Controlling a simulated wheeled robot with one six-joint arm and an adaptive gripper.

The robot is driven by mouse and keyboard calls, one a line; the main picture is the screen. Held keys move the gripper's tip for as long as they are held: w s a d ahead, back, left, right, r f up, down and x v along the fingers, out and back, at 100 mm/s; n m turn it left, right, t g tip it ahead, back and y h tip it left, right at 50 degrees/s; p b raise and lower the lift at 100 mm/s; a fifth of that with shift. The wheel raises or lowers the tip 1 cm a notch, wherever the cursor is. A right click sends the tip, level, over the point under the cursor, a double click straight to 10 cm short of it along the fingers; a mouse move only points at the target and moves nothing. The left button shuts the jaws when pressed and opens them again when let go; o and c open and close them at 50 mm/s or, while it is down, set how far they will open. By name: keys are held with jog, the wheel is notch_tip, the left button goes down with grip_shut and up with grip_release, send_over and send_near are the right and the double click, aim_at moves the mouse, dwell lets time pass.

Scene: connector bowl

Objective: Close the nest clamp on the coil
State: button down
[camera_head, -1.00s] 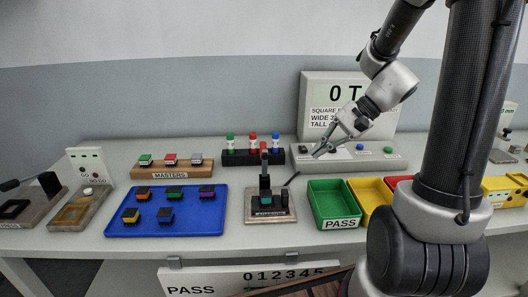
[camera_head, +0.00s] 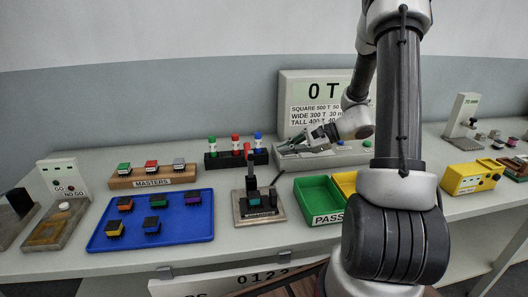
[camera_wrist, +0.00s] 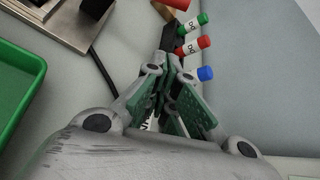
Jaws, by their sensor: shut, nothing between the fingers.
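The nest clamp fixture (camera_head: 257,213) stands on the bench in the middle of the head view, on a flat metal plate. Its dark lever stands upright with a red grip (camera_head: 250,158) on top. A small teal-topped block, apparently the coil (camera_head: 254,201), sits in the nest at its foot. Part of the fixture plate (camera_wrist: 70,22) shows at the upper left of the wrist view. My gripper (camera_head: 284,150) is shut and empty, behind and to the right of the clamp, apart from it. The fingers (camera_wrist: 172,72) are together in the wrist view.
A rack with green, red and blue markers (camera_head: 236,160) stands behind the clamp. A blue tray (camera_head: 185,240) of coloured blocks lies left, a green PASS bin (camera_head: 318,195) right. A black cable (camera_wrist: 103,80) runs beside the fixture. The MASTERS block (camera_head: 150,180) is farther back.

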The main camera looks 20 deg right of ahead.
jog(key=x, duration=0.9)
jog(key=shift+a+f, duration=0.1)
jog(key=shift+a, duration=0.1)
jog(key=shift+a+r, duration=0.25)
jog(key=shift+a, duration=0.05)
jog(key=shift+s+a+r, duration=0.2)
jog(key=shift+s+r, duration=0.25)
jog(key=shift+r, duration=0.2)
jog(key=shift+s+a+r, duration=0.25)
jog(key=shift+s+r, duration=0.15)
jog(key=shift+r, duration=0.3)
jog(key=shift+d, duration=0.1)
